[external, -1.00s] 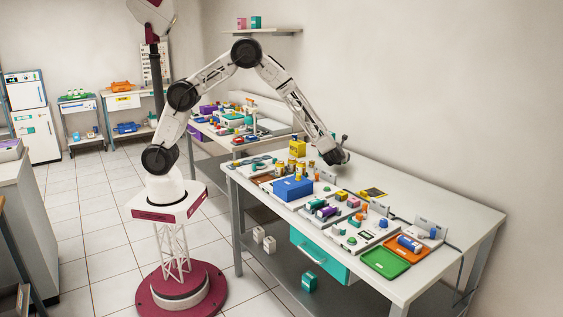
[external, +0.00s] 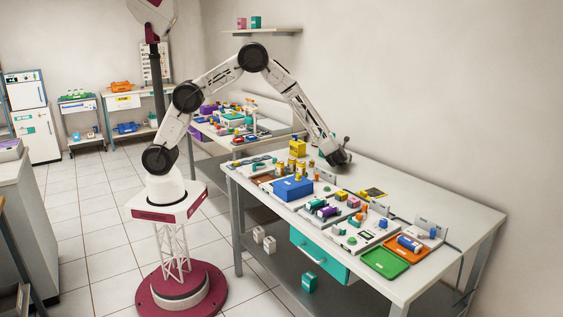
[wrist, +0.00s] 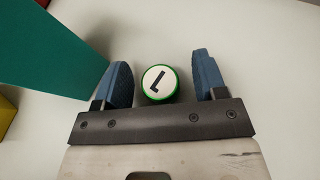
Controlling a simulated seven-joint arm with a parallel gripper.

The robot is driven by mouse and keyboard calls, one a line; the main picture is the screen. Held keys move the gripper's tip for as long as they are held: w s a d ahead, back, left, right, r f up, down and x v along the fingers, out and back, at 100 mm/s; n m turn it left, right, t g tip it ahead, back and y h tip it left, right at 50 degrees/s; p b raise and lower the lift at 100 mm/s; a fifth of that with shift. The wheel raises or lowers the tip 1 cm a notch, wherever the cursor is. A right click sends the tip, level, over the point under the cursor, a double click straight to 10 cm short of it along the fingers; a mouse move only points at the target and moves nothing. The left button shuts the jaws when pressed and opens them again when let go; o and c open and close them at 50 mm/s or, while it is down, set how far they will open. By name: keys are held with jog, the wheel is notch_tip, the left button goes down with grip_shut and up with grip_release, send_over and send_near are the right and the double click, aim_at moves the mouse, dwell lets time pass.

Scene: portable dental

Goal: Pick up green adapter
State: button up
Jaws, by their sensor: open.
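The green adapter (wrist: 160,83) shows in the wrist view as a round piece with a green rim and a white top bearing a dark L-shaped mark. It sits between the two blue fingers of my gripper (wrist: 163,82), with a gap on each side, wider on the right. The gripper is open and holds nothing. The adapter cannot be made out there.
A teal block (wrist: 55,40) stands close to the left finger in the wrist view, with a yellow thing (wrist: 6,114) at the left edge. A blue box (external: 293,189) and several small items crowd the table's front. Bare tabletop (external: 410,185) lies to the right.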

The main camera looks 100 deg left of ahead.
jog(key=c, duration=1)
jog(key=shift+r, duration=5)
